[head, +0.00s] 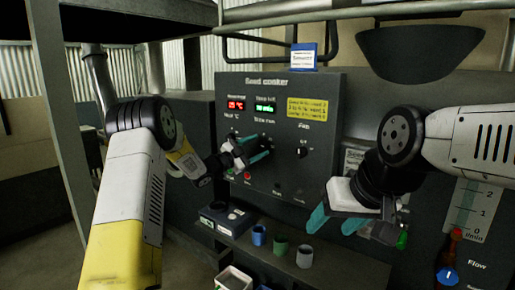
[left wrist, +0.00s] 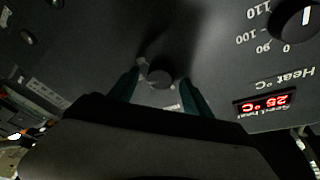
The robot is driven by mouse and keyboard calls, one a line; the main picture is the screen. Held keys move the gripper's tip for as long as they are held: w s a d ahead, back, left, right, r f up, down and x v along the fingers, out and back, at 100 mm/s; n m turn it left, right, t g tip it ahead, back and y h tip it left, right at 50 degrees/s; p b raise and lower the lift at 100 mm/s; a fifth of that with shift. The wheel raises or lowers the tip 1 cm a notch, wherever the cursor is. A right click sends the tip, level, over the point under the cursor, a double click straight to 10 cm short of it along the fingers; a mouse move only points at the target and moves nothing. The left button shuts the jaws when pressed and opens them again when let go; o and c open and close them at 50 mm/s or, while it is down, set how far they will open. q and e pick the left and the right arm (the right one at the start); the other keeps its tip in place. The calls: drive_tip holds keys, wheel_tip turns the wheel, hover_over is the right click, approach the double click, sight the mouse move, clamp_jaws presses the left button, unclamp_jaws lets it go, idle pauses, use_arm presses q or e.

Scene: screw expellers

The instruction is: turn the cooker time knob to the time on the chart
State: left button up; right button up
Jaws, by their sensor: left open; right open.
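The seed cooker panel (head: 330,110) has a red display (head: 236,105) reading about 25 and a green time display (head: 264,107). A yellow chart (head: 311,108) has several lines too small to read surely. My left gripper (head: 262,150) is open at the panel below the displays, hiding the knobs there. In the left wrist view, which is upside down, a dark round knob (left wrist: 160,78) lies between its open teal fingertips (left wrist: 158,88); contact cannot be told. The heat knob (left wrist: 297,22) is at the upper right.
Another knob (head: 302,152) is on the panel's right. A blue-and-white card (head: 304,57) stands on top. Below are a dark shelf (head: 335,264) and several small cups, one blue (head: 259,235). A hopper (head: 420,50) and a flow gauge (head: 470,210) are at right.

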use_arm(q)
drive_tip(key=v, duration=0.7)
drive_tip(key=shift+s+a, duration=0.15)
drive_tip(key=shift+s, duration=0.05)
